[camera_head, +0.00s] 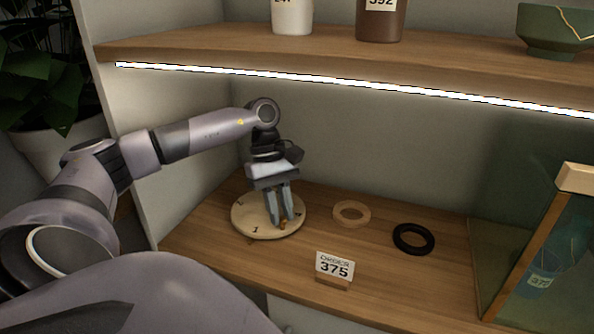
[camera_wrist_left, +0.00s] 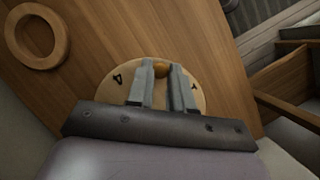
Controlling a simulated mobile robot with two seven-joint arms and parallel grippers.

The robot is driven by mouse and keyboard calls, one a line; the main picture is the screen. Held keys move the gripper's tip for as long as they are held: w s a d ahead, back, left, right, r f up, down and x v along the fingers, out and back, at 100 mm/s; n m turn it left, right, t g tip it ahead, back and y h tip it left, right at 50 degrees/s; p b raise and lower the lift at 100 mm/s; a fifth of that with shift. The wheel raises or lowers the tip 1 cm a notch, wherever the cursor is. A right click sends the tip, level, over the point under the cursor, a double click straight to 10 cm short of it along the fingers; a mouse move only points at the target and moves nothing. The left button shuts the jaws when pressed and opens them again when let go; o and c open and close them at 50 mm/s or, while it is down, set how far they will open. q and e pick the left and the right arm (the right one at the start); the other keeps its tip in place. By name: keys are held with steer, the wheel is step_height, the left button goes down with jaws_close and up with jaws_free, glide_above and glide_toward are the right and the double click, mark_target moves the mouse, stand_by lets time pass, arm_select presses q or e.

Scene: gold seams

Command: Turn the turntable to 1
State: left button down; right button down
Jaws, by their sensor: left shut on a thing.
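The turntable (camera_head: 250,221) is a pale round wooden disc on the lower shelf, with dark numerals near its rim. It also shows in the left wrist view (camera_wrist_left: 199,100), where a 4 is readable on the left and another mark on the right is unclear. A small orange-brown knob (camera_head: 283,225) stands near the front rim; it also shows in the wrist view (camera_wrist_left: 161,69). My left gripper (camera_head: 281,221) points down over the disc, shut on the knob, its fingers hiding part of the disc. My right gripper is not in view.
A light wooden ring (camera_head: 351,222) and a black ring (camera_head: 399,246) lie right of the turntable. A card reading 375 (camera_head: 335,266) stands at the front. A glass-sided case (camera_head: 520,260) stands at the right. The upper shelf (camera_head: 200,45) overhangs my arm.

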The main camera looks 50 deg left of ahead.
arm_select(q)
steer(key=shift+s+m, duration=0.25)
steer(key=shift+m, duration=0.25)
steer(key=shift+a, duration=0.1)
steer(key=c, duration=1)
jaws_free()
steer(key=shift+r, duration=0.1)
steer(key=p+v, duration=0.1)
steer(key=v, duration=0.6)
